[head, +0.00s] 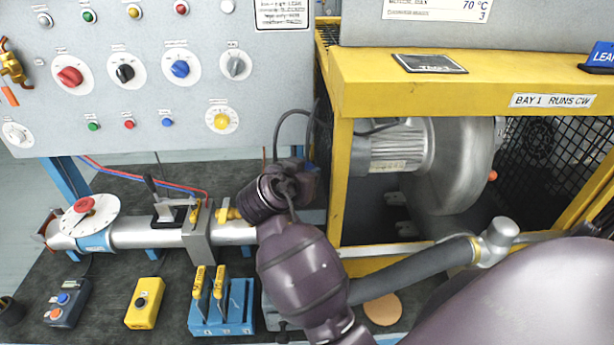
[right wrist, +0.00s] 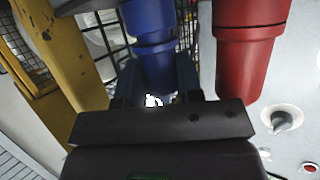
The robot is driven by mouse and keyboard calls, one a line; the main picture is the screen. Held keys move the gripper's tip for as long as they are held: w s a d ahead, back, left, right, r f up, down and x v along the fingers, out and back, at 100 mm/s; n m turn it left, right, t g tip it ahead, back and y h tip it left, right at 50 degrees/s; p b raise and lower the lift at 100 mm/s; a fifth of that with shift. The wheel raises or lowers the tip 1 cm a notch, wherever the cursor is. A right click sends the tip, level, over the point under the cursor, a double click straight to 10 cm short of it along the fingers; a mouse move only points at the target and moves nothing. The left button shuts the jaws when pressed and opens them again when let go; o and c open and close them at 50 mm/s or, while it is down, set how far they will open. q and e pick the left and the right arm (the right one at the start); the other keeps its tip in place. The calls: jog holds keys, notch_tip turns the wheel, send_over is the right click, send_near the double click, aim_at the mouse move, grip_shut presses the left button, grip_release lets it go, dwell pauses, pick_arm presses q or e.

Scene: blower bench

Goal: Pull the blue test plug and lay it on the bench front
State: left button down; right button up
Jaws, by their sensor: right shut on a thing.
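The blue test plug (right wrist: 153,45) shows in the right wrist view as a blue cylinder with a groove round it. My right gripper (right wrist: 156,75) is shut on it, with a finger on each side. In the head view my right wrist hides the plug and most of the gripper, beside the yellow frame's left post. I cannot tell whether the plug is still seated. The bench (head: 110,290) has a dark top, and its front carries several items. My left gripper is not in view.
A red cylinder (right wrist: 250,55) hangs close beside the blue plug. The yellow frame (head: 343,190) and blower (head: 445,160) stand right of my wrist. A blue tool rack (head: 238,322), yellow button box (head: 145,303) and grey button box (head: 68,303) occupy the bench front, with bare gaps between.

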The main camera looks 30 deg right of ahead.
aim_at(306, 158)
jog(key=shift+r, duration=0.25)
jog(key=shift+r, duration=1.85)
